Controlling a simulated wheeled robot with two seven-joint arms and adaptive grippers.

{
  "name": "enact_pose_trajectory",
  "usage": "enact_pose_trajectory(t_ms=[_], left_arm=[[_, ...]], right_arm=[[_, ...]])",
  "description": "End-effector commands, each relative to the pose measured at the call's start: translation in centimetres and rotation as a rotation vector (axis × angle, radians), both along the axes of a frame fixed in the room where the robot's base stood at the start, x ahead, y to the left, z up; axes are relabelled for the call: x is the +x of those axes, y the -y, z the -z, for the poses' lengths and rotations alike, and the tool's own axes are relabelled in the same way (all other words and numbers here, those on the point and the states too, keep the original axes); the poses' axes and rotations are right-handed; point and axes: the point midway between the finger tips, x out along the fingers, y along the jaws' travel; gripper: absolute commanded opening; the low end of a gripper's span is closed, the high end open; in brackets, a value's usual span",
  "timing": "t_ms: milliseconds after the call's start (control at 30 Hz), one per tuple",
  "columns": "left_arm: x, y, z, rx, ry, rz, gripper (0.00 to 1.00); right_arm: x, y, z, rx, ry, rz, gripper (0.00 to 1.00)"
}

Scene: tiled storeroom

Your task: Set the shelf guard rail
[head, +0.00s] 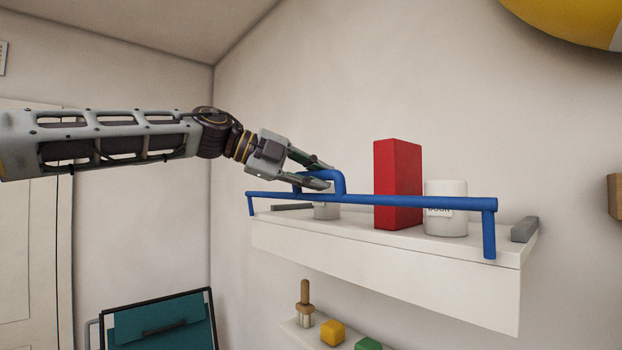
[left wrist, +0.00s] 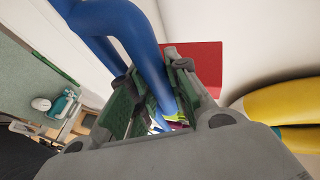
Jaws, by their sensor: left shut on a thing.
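The blue guard rail (head: 400,201) is a long bar with a short post at each end and a raised loop handle. My left gripper (head: 328,177) is shut on the handle, left of the bar's middle. The left wrist view shows the blue handle (left wrist: 155,75) between the green finger pads. The white shelf (head: 390,265) is on the wall. The rail runs along its front edge, and its right post overlaps the front face in the picture. I cannot tell whether the posts touch the shelf. My right gripper is out of view.
Grey blocks lie at the left end (head: 291,207) and right end (head: 525,229).

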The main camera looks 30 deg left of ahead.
Motion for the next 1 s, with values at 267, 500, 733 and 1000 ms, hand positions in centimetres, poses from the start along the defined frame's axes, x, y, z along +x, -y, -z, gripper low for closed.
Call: enact_pose_trajectory(t_ms=[267, 500, 733, 1000], left_arm=[[1.3, 0.5, -0.3, 0.037, -0.099, -0.002, 0.0], [1.8, 0.7, -0.3, 0.055, -0.148, -0.002, 0.0], [1.9, 0.8, -0.3, 0.058, -0.162, -0.001, 0.0], [1.9, 0.8, -0.3, 0.058, -0.162, -0.001, 0.0]], right_arm=[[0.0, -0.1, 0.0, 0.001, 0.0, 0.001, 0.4], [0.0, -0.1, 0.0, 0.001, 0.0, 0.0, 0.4], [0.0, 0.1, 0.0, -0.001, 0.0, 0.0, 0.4], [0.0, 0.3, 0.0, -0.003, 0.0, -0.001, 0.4]])
